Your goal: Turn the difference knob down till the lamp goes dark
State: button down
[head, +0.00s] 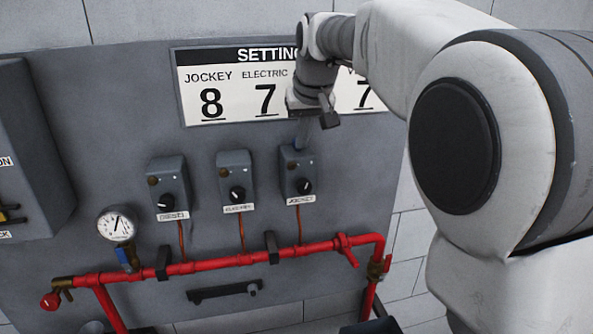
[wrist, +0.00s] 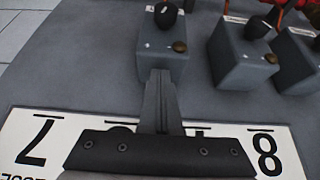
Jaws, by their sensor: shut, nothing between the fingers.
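Three grey boxes on the panel each carry a black knob and a small brownish lamp. Their labels read DIESEL (head: 172,216), ELECTRIC (head: 238,208) and JOCKEY (head: 300,200); I read no "difference" label. The jockey knob (head: 304,186) and its lamp (head: 292,165) are on the right box; the lamp looks dull. In the wrist view, that knob (wrist: 166,15) and lamp (wrist: 180,46) lie beyond my fingers. My gripper (head: 301,142) is shut and empty, its tips just above the jockey box. It also shows in the wrist view (wrist: 160,74).
The settings sign (head: 222,105) is behind my wrist, partly hidden; JOCKEY reads 8, ELECTRIC 7. The electric knob (head: 237,194) and diesel knob (head: 166,200) are to the left. A gauge (head: 116,225) and red pipe (head: 215,264) run below. A grey cabinet (head: 28,140) stands at left.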

jog(key=shift+s, duration=0.15)
jog(key=shift+s+r, duration=0.15)
jog(key=shift+r, duration=0.05)
notch_tip(320, 180, up, 6)
jog(key=p, duration=0.5)
jog(key=shift+f, duration=0.2)
jog(key=shift+s+d, duration=0.1)
